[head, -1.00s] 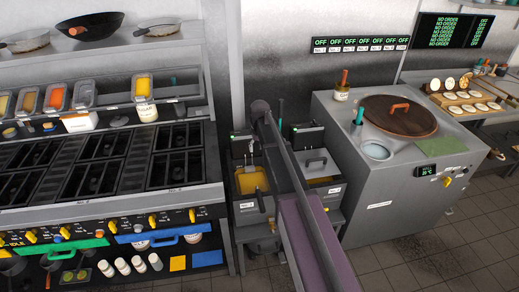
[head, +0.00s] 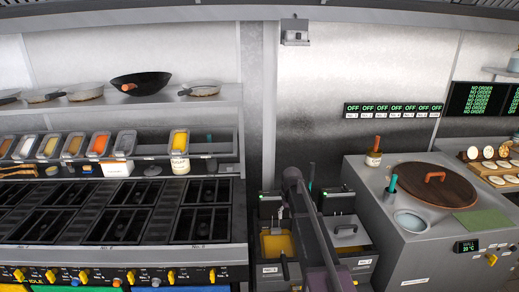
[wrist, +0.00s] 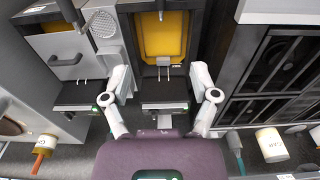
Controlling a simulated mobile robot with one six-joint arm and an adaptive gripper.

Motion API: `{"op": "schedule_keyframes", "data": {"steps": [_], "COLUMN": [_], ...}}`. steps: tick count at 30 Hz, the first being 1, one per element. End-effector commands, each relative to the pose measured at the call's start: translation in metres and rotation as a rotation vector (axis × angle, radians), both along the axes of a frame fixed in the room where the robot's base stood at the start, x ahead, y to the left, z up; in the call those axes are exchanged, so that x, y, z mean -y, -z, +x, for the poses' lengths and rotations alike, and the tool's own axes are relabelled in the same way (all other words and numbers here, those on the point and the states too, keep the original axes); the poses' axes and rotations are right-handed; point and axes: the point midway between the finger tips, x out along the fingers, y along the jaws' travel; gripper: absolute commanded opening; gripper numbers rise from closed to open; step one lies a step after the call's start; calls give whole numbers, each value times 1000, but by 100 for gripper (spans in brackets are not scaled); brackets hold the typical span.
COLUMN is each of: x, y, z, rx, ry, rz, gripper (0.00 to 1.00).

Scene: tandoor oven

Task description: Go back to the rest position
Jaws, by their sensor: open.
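My gripper (wrist: 162,105) shows in the wrist view with its two white fingers spread apart and nothing between them. It hangs over the fryer (wrist: 165,38), whose yellow oil vat lies beyond the fingertips. In the head view my arm reaches in front of the fryers, and the gripper itself cannot be made out. The yellow vat (head: 277,243) is just left of my arm. A second fryer (head: 350,240) with a covered top stands just right of it.
The stove (head: 120,215) with black grates is on the left, below a shelf of pans and food containers (head: 98,146). The tandoor (head: 400,265) with a brown lid (head: 424,187) stands on the right. A bottle (head: 374,158) and a bowl (head: 410,221) are on its top.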

Motion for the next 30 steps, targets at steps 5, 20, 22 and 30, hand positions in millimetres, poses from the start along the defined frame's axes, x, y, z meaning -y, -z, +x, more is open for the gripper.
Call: {"op": "schedule_keyframes", "data": {"steps": [5, 20, 22, 30], "x": [-1, -3, -3, -3], "y": [18, 65, 68, 72], "z": [-58, -240, -255, -275], "rx": [-10, -47, -51, -57], "ry": [0, 0, -1, -1], "rz": [0, -1, -1, -1], "gripper": [77, 77, 77, 77]}}
